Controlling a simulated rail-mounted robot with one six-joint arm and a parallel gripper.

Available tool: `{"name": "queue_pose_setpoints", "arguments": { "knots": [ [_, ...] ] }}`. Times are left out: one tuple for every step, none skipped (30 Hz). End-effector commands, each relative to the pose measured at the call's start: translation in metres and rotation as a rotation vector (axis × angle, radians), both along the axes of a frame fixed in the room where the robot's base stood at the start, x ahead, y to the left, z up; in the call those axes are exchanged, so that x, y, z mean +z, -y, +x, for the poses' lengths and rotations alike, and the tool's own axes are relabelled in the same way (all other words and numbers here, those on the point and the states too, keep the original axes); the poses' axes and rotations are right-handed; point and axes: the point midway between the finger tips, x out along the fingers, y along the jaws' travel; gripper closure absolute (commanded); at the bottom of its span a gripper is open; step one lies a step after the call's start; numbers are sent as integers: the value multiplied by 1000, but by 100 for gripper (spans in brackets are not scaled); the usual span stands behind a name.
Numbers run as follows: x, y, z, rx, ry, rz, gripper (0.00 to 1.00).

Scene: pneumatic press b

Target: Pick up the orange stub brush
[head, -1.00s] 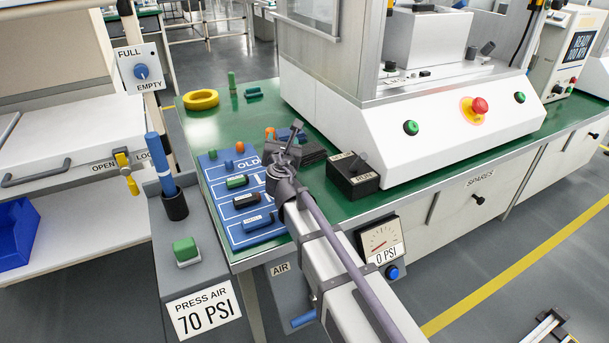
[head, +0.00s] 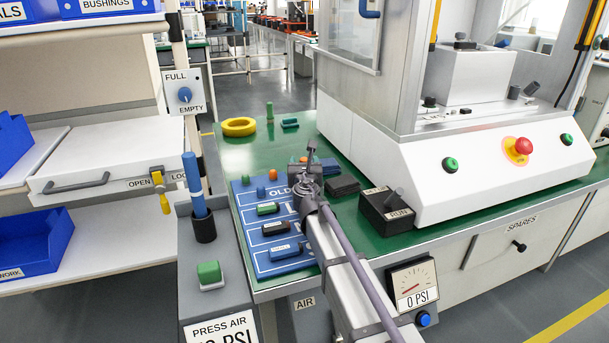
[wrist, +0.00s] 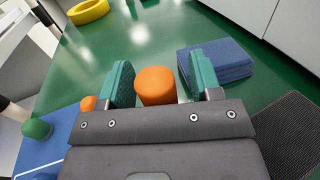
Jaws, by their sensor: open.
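The orange stub (wrist: 155,86), a short upright cylinder with a rounded top, stands on the green table in the wrist view. My gripper (wrist: 161,80) is open, with its teal pads on either side of the stub. A gap shows between the stub and the right pad; the left gap is narrower. Contact cannot be told. In the head view the stub (head: 303,160) is a small orange patch mostly hidden by my wrist. A smaller orange peg (wrist: 88,103) is left of the left pad; it shows on the blue board in the head view (head: 273,175).
The blue board (head: 246,223) holds several small items, including a green stub (wrist: 37,128). A stack of blue pads (wrist: 222,64) lies close to the right finger. A yellow ring (head: 238,126) lies at the back.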

Motion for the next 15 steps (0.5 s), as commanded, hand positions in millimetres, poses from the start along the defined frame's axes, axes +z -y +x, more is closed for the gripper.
{"name": "queue_pose_setpoints", "arguments": {
  "knots": [
    [0,0,-1,0,0,0,42],
    [0,0,-1,0,0,0,42],
    [0,0,-1,0,0,0,45],
    [0,0,-1,0,0,0,48],
    [0,0,-1,0,0,0,51],
    [0,0,-1,0,0,0,54],
    [0,0,-1,0,0,0,57],
    [0,0,-1,0,0,0,60],
    [0,0,-1,0,0,0,64],
    [0,0,-1,0,0,0,67],
    [0,0,-1,0,0,0,70],
    [0,0,-1,0,0,0,74],
    [0,0,-1,0,0,0,76],
    [0,0,-1,0,0,0,79],
    [0,0,-1,0,0,0,83]
  ]
}}
